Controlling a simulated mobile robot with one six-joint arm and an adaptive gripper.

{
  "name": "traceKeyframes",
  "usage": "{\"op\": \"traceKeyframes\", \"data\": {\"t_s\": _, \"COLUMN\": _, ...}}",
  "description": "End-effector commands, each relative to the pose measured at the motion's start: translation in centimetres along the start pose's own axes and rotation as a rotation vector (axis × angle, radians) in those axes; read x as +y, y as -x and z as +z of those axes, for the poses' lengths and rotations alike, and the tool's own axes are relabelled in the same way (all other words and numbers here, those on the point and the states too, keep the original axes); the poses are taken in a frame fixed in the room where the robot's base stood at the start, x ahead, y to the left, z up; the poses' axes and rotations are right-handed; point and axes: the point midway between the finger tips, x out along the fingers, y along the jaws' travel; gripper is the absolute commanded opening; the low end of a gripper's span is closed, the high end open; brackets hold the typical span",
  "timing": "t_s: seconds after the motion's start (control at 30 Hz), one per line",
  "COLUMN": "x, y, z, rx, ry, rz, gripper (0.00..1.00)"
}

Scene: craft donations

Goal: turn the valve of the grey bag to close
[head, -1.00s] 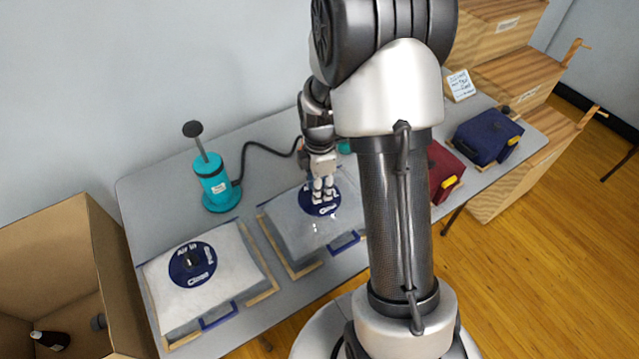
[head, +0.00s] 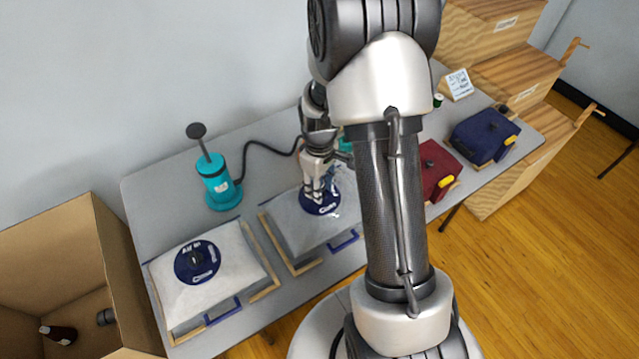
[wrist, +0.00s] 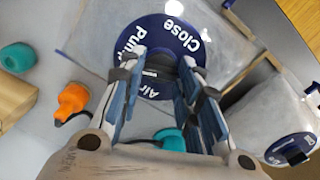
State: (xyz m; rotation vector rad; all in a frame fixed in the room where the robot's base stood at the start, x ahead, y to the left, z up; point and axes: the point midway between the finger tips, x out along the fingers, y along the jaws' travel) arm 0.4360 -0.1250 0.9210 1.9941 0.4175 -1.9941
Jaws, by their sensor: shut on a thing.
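The grey bag (head: 290,225) lies flat on the table in the middle of the head view. Its round dark-blue valve plate (head: 312,207) also shows in the wrist view (wrist: 183,28), with white lettering reading "Close", "Pump" and part of "Air". My gripper (head: 321,193) points down onto the plate's centre. In the wrist view my gripper (wrist: 162,68) has its two fingers on either side of the valve knob and is shut on it. The fingers mostly hide the knob, so its pointing direction cannot be told.
A paler bag (head: 222,272) with a similar plate lies to the left. A teal pump (head: 217,182) with a black hose stands behind. Red (head: 437,165) and navy (head: 483,136) bags lie to the right. An open cardboard box (head: 130,270) stands at the left.

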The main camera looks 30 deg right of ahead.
Motion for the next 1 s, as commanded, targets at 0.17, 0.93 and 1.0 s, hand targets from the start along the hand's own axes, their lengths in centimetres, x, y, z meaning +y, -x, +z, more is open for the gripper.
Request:
{"op": "traceKeyframes", "data": {"t_s": 0.17, "x": -0.01, "y": 0.05, "z": 0.01, "rx": 0.000, "ry": -0.167, "rz": 0.000, "gripper": 0.07}}
{"op": "traceKeyframes", "data": {"t_s": 0.93, "x": 0.00, "y": 0.02, "z": 0.00, "rx": 0.000, "ry": -0.897, "rz": 0.000, "gripper": 0.07}}
{"op": "traceKeyframes", "data": {"t_s": 1.0, "x": 0.00, "y": 0.02, "z": 0.00, "rx": 0.000, "ry": -0.963, "rz": 0.000, "gripper": 0.07}}
